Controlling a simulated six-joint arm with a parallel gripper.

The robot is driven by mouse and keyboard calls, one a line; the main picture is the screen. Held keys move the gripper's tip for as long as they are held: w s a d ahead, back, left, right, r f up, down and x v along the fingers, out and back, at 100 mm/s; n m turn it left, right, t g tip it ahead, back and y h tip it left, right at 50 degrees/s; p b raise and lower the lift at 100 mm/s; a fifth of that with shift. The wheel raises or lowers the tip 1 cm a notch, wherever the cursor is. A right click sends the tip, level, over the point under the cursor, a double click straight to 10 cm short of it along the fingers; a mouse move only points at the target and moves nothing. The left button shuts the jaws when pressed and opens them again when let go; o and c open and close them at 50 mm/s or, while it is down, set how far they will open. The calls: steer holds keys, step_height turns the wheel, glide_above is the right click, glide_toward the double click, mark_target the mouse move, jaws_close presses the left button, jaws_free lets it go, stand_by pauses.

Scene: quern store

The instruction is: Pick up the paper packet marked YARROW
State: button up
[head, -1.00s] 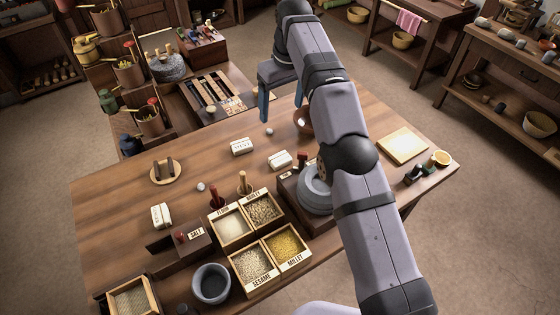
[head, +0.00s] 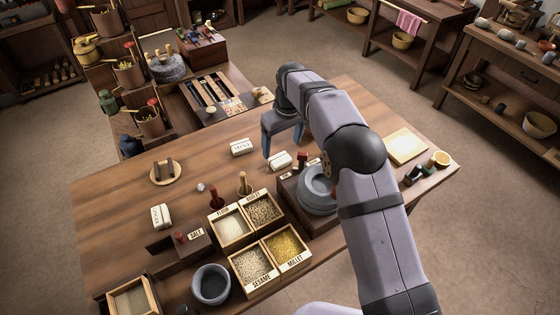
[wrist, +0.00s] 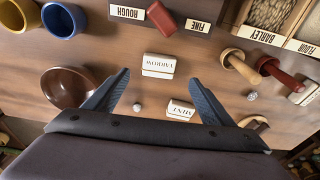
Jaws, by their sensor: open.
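The packet marked YARROW (wrist: 158,65) is a small white block lying on the table, its label upside down in the wrist view. It also shows in the head view (head: 279,161), just below my gripper (head: 282,149). In the wrist view my gripper (wrist: 161,77) is open, and its two dark blue fingers spread to either side of the packet's near edge. Nothing is between the fingertips. I cannot tell exactly how high they are above the packet.
A similar packet marked MINT (wrist: 180,110) lies close by. A brown bowl (wrist: 70,88) is left of the fingers in the wrist view. The quern (head: 316,190) and the grain boxes (head: 249,256) stand nearer the table's front. Another white packet (head: 160,216) lies far left.

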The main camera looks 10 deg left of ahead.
mark_target(280, 158)
steer(key=shift+w+a+f+p, duration=0.2)
steer(key=shift+f+p, duration=0.2)
steer(key=shift+f, duration=0.8)
steer(key=shift+w+a+f+p, duration=0.15)
steer(key=shift+f+p, duration=0.2)
steer(key=shift+f, duration=0.85)
steer(key=shift+w+a+f+p, duration=0.15)
steer(key=shift+f+p, duration=0.25)
steer(key=shift+f, duration=0.8)
steer(key=shift+d, duration=0.1)
steer(key=shift+c, duration=0.7)
steer(key=c, duration=1)
